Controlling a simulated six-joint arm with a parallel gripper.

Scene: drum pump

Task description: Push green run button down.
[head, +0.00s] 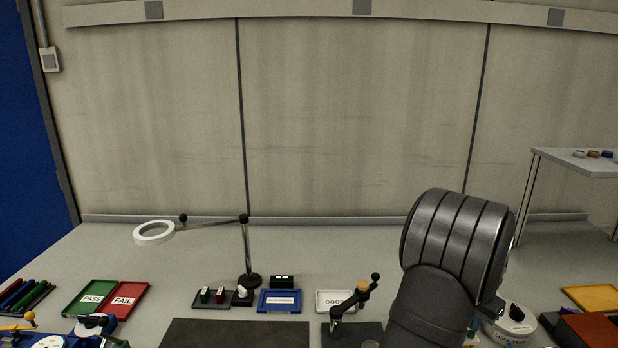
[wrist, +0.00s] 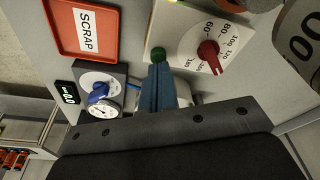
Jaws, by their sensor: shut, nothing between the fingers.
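The green run button (wrist: 158,54) shows in the wrist view as a small round green cap at the lower left corner of a white dial panel (wrist: 184,27). My gripper (wrist: 157,68) is shut and empty. Its blue-grey fingertips appear right at the button's near edge; whether they touch it, or how far down the button is, I cannot tell. In the head view my arm fills the lower right and my gripper is out of frame; I cannot make out the green button there.
A red pointer knob (wrist: 208,50) stands on the same panel, right of the button. Left are a grey box with a blue knob (wrist: 98,93) and gauge, and an orange SCRAP tray (wrist: 66,27). In the head view, a crank (head: 355,296) stands left of my arm.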

